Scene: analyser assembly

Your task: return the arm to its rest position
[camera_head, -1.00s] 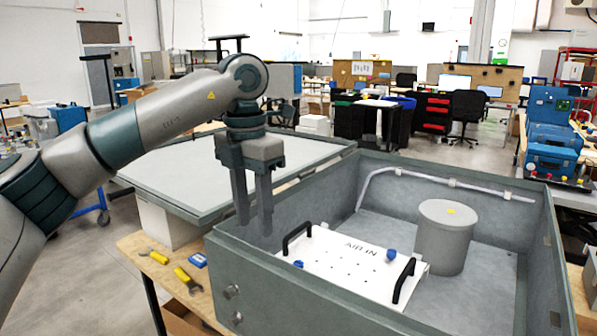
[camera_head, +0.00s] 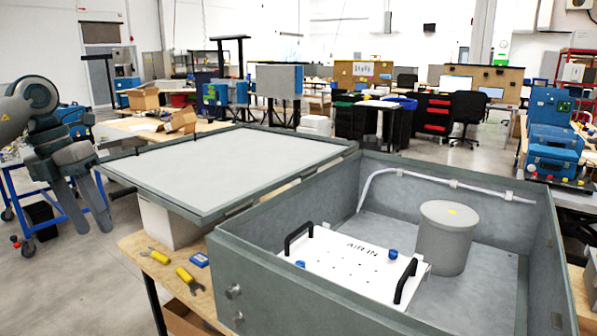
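My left gripper (camera_head: 92,220) is at the far left of the head view, pointing down, to the left of the grey lid and well apart from the enclosure. Its two fingers are spread with a gap between them, and nothing shows in the gap. Most of the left arm is outside the picture. My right gripper is not in view. The grey open enclosure (camera_head: 290,299) stands on the wooden table at the right.
The grey lid panel (camera_head: 225,165) lies flat behind and left of the enclosure, close to my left gripper. A blue cart (camera_head: 62,205) stands behind the gripper.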

